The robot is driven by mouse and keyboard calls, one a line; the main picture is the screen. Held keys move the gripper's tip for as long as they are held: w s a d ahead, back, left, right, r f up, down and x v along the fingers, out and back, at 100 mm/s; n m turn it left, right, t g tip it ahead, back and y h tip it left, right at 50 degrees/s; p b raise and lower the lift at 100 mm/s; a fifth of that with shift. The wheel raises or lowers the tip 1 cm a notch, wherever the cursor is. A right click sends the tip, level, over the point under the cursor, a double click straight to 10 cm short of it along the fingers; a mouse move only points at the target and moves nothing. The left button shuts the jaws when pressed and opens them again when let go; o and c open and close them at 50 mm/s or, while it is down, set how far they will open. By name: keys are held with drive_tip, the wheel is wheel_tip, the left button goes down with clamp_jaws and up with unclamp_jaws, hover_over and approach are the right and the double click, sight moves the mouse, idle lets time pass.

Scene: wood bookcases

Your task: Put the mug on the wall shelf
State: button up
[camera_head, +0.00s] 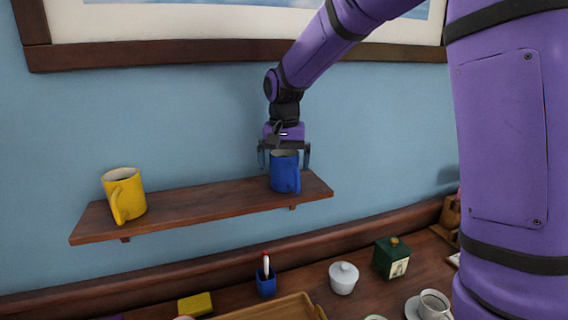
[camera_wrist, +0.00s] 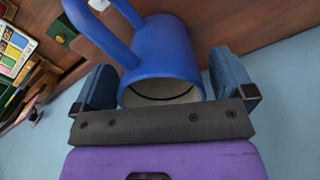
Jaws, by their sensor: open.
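The wall shelf (camera_head: 210,206) is a dark wood board on the blue wall. A blue mug (camera_head: 284,173) stands upright on its right part. A yellow mug (camera_head: 124,195) stands on its left part. My gripper (camera_head: 284,166) points down over the blue mug, with one finger on either side of it. In the wrist view the blue mug (camera_wrist: 165,50) lies between my open fingers (camera_wrist: 165,88), with a visible gap on each side and its handle toward the top left. Its rim is close to the gripper's palm.
A framed picture (camera_head: 200,52) hangs above the shelf. Below, a wooden surface holds a tray (camera_head: 275,309), a blue pen cup (camera_head: 266,283), a white lidded pot (camera_head: 343,278), a green box (camera_head: 391,259) and a white cup (camera_head: 433,304). The shelf between the two mugs is clear.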

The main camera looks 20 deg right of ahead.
wheel_tip(320, 180, up, 12)
idle(0.4)
drive_tip(key=s+d+r+n+t, duration=0.1)
drive_tip(key=s+d, duration=0.2)
drive_tip(key=s, duration=0.5)
drive_tip(key=s+d+r+n+t, duration=0.1)
drive_tip(key=s+d+t, duration=0.1)
drive_tip(key=s, duration=0.7)
drive_tip(key=s+d+f+n+t, duration=0.1)
drive_tip(key=s+f, duration=0.2)
drive_tip(key=s, duration=0.3)
drive_tip(key=s+d+f+n+t, duration=0.1)
drive_tip(key=s+f, duration=0.2)
drive_tip(key=s, duration=0.4)
drive_tip(key=shift+s+f+n, duration=0.15)
drive_tip(key=shift+f+n, duration=0.15)
drive_tip(key=shift+f, duration=0.05)
